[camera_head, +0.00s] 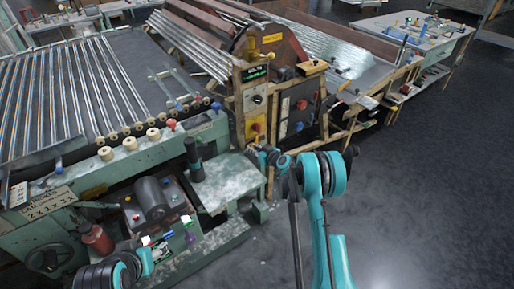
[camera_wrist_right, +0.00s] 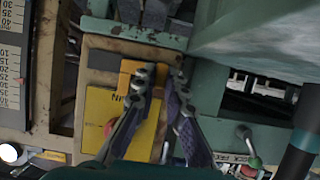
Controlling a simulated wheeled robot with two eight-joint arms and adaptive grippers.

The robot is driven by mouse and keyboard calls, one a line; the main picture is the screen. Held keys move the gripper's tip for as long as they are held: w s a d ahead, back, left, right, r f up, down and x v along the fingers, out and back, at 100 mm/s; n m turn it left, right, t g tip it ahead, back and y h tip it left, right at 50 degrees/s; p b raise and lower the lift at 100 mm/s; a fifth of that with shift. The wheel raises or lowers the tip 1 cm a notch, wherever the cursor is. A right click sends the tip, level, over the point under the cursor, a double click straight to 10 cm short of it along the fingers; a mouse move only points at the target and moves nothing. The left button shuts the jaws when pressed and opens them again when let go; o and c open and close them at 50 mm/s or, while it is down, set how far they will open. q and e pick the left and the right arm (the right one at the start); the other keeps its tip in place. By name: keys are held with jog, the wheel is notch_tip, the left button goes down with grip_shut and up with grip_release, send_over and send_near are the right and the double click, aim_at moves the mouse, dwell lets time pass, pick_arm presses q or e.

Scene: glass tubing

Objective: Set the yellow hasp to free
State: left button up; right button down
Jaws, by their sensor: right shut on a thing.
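The yellow hasp (camera_wrist_right: 129,68) shows in the right wrist view as an orange-yellow piece on the upper part of a beige box. My right gripper (camera_wrist_right: 161,76) has its two fingers around the hasp's right part and is shut on it. The fingers hide part of the hasp, so its exact angle is hard to tell. In the head view my right gripper (camera_head: 262,153) is at the front of the machine's post, just below a yellow plate. Part of my left arm shows at the bottom left; its gripper is not in view.
A yellow plate (camera_wrist_right: 140,125) with lettering and a partly hidden red knob (camera_wrist_right: 109,127) sit right below the hasp. A green machine table (camera_head: 225,182) stands close to the left of my right gripper. Open floor (camera_head: 430,190) lies to the right.

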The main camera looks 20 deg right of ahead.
jog(key=shift+a, duration=0.2)
jog(key=c, duration=1.6)
grip_release()
jog(key=shift+s+a, duration=0.1)
jog(key=shift+o, duration=0.2)
jog(key=v, duration=1.2)
